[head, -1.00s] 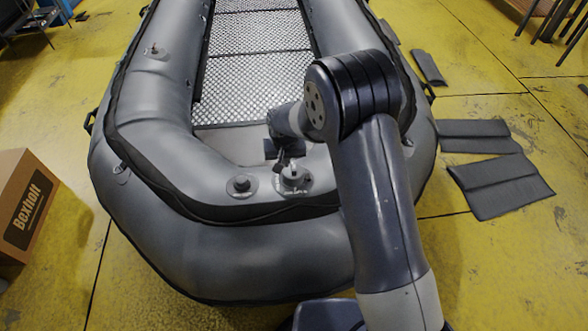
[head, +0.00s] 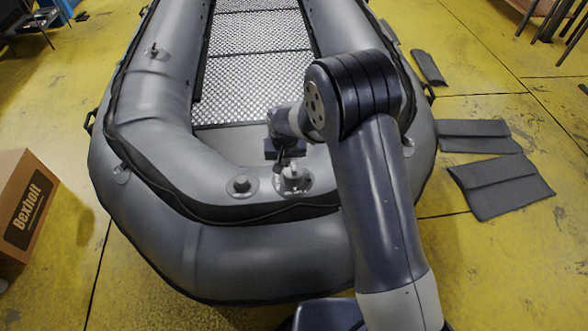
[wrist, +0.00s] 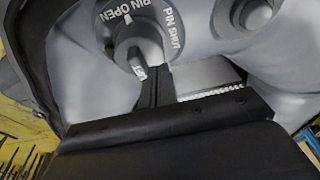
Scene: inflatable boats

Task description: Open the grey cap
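The grey cap (head: 292,175) sits on a round valve at the bow end of the inflatable boat, with a raised grip across its top. In the wrist view the cap (wrist: 138,42) is near the top, inside a ring lettered PIN OPEN and PIN SHUT. My gripper (head: 281,166) reaches down beside the cap, on its left in the head view. In the wrist view the fingers of my gripper (wrist: 150,82) look close together as one narrow dark wedge, tips at the cap's grip. I cannot tell whether they touch it.
A darker cap (head: 241,184) sits on the tube left of the valve. The grey boat (head: 190,240) fills the middle. A cardboard box (head: 28,205) stands at left, and dark flat pads (head: 500,185) lie on the yellow floor at right.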

